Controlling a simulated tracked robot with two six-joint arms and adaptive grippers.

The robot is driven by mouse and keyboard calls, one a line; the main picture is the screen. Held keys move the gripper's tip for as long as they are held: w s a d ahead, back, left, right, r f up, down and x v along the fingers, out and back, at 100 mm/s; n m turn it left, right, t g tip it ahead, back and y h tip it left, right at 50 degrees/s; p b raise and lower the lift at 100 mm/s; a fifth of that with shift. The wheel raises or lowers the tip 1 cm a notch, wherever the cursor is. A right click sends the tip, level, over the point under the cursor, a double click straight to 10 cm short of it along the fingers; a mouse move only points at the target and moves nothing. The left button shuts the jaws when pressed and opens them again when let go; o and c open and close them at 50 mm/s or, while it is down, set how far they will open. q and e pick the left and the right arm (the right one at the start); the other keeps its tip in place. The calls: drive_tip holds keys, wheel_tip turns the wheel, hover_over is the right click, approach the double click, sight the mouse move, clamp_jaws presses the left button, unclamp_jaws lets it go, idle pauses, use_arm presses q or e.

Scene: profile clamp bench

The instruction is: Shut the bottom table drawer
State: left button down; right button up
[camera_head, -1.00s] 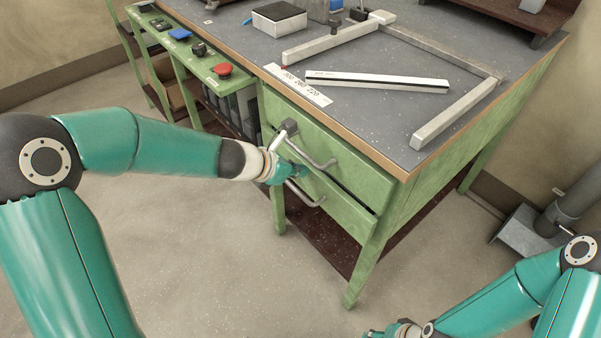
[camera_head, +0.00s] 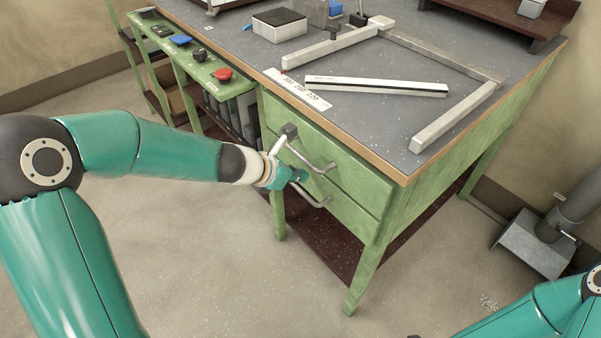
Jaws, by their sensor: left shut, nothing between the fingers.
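The bottom table drawer (camera_head: 348,212) is the lower green front under the bench top, with a grey bar handle (camera_head: 312,199). Its front looks about flush with the bench frame, with no clear gap showing. My left gripper (camera_head: 298,176) is shut and empty. It is at the left part of the drawer fronts, just above the lower handle; whether it touches the bottom drawer is hard to tell. My left wrist hides the left edge of the drawer. My right gripper is out of view below the picture; only my right arm shows at the bottom right.
The top drawer (camera_head: 345,172) looks shut; its handle (camera_head: 318,165) is close above my left gripper. The bench top (camera_head: 370,115) carries a metal frame and a profile bar (camera_head: 375,85). A brown lower shelf (camera_head: 325,240) and green legs stand below. Floor in front is clear.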

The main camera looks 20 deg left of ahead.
use_arm(q)
drive_tip(key=s+a+f+p+v, duration=0.1)
drive_tip(key=p+v, duration=0.4)
drive_tip(key=v, duration=0.7)
drive_tip(key=s+d+f+m+g, duration=0.35)
drive_tip(key=s+f+m, duration=0.3)
drive_tip(key=f, duration=0.35)
drive_tip(key=s+d+f+m+g+y, duration=0.1)
drive_tip(key=s+d+f+m+g, duration=0.25)
drive_tip(key=s+f+m, duration=0.4)
drive_tip(key=s+d+f+m+g, duration=0.2)
drive_tip(key=s+d+f+m, duration=0.4)
drive_tip(key=f, duration=0.6)
drive_tip(key=w+a+r+m+t+p, duration=0.1)
drive_tip(key=w+r+m+p, duration=0.2)
drive_tip(key=r+p, duration=1.4)
drive_tip(key=m, duration=0.4)
drive_tip(key=shift+w+r+m, duration=0.25)
drive_tip(key=shift+m, duration=0.15)
